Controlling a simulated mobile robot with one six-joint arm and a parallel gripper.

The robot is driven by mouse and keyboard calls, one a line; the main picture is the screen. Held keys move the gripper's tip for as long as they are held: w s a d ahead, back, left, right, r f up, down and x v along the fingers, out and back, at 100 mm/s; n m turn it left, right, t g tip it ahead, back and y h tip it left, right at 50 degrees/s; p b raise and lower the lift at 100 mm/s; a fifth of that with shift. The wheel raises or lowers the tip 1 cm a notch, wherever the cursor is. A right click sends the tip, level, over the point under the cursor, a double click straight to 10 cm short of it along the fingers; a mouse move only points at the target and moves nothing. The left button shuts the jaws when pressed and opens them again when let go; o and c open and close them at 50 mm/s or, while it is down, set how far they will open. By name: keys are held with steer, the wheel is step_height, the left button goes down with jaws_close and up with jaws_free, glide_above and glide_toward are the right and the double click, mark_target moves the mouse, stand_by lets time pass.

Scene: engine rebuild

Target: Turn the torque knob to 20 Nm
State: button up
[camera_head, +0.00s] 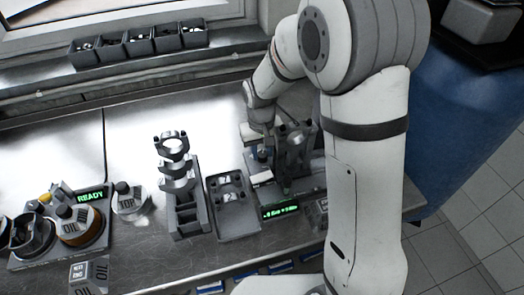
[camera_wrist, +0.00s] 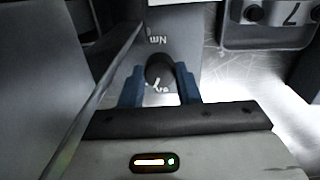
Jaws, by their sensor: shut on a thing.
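The torque knob (camera_wrist: 158,69) is a small black round knob with a white pointer mark. In the wrist view it sits on a grey panel (camera_wrist: 182,22) with upside-down "Nm" lettering beside it. My gripper (camera_wrist: 160,85) has its two blue fingers on either side of the knob, shut on it. The knob's numbers are not readable, so its setting cannot be told. In the head view, my arm reaches down to the dark fixture (camera_head: 296,143), and the fingers and knob are not clear there. A small green display (camera_head: 281,211) is lit at the fixture's front, its text too small to read.
A grey tray (camera_head: 249,232) with numbered places lies left of the fixture. A stand with stacked metal parts (camera_head: 187,217) is further left. Several bins line the back ledge.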

mark_target(262, 153)
steer(key=o, duration=1)
steer(key=shift+a+r+b, duration=0.1)
steer(key=shift+r+b, duration=0.25)
steer(key=shift+r, duration=3.6)
steer(key=shift+c, duration=0.3)
